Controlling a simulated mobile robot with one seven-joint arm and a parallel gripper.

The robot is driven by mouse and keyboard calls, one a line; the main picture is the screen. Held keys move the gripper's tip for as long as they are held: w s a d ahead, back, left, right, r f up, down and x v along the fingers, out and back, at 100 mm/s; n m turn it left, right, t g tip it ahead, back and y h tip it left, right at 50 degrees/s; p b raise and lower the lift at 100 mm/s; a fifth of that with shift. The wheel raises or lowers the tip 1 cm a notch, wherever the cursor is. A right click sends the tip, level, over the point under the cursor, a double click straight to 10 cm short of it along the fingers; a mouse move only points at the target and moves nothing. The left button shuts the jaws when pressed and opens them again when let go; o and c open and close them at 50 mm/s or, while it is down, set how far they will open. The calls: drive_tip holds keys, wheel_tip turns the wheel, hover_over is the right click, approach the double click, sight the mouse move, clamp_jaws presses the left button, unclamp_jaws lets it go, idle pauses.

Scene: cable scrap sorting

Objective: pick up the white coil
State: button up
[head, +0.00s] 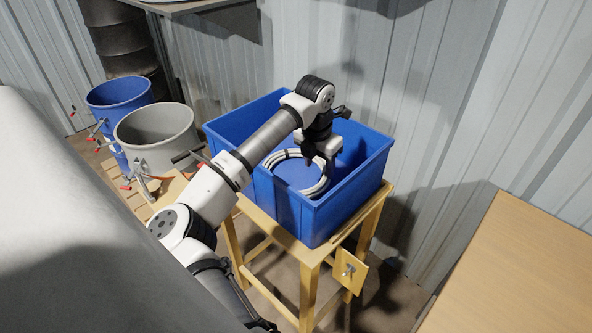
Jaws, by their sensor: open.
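The white coil (323,186) lies inside the blue crate (336,213). It is a ring of several white loops, and my arm and gripper cover part of it.
The crate stands on a wooden stand (286,240) close to the corrugated metal wall (420,90). A grey bin (158,141) and a blue bin (118,92) are at the left. A wooden tabletop (520,270) is at the lower right. The crate walls surround my gripper.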

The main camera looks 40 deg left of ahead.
sight(321, 184)
drive_tip(key=shift+w+d+f+p, duration=0.15)
drive_tip(key=shift+f+p, duration=0.25)
drive_tip(key=shift+f, duration=0.75)
drive_tip(key=shift+w+a+f+p, duration=0.15)
drive_tip(key=shift+f+p, duration=0.3)
drive_tip(key=shift+f, duration=0.75)
drive_tip(key=shift+w+d+f+p, duration=0.15)
drive_tip(key=shift+w+f+p, duration=0.2)
drive_tip(key=shift+f, duration=0.8)
drive_tip(key=shift+s, duration=0.1)
drive_tip(key=shift+c, duration=0.3)
clamp_jaws()
